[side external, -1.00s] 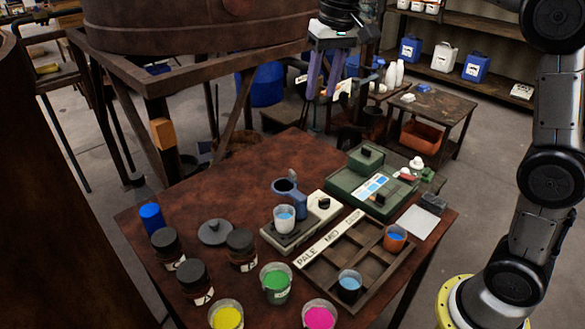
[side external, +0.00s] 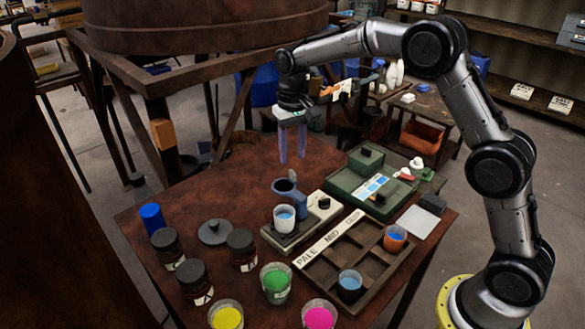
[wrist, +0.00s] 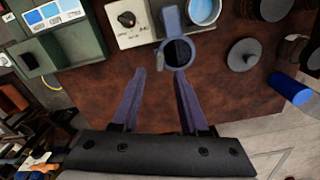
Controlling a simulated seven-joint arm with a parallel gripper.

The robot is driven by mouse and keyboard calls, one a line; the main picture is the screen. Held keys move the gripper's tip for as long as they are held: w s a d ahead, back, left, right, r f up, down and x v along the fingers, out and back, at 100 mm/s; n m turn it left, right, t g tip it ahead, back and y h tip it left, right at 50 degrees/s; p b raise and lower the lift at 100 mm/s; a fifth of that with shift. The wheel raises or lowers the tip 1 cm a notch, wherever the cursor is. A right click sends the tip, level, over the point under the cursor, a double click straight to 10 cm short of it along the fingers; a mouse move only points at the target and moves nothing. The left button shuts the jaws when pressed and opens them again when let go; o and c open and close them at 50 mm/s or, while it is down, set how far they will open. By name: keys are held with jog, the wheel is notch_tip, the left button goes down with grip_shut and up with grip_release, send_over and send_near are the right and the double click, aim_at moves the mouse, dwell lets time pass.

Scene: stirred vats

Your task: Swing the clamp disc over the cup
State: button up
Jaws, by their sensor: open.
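The clamp disc (side external: 285,186) is a blue-grey ring-like piece with a dark centre, on an arm behind the cup. In the wrist view the clamp disc (wrist: 178,52) lies just beyond my fingertips, to the side of the cup. The cup (side external: 284,221) is white with blue liquid and stands on the beige stirrer base (side external: 322,207); it also shows in the wrist view (wrist: 204,12). The disc is beside the cup, not over it. My gripper (side external: 291,160) is open and empty, pointing down above and behind the clamp disc.
A green device (side external: 366,190) stands at right. Dark jars (side external: 193,281), a lid (side external: 215,232) and colour cups (side external: 276,281) fill the front left. The table behind the clamp is clear.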

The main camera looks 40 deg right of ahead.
aim_at(292, 171)
jog(key=shift+f, duration=2.75)
jog(key=shift+c, duration=0.3)
grip_shut()
jog(key=shift+r, duration=0.1)
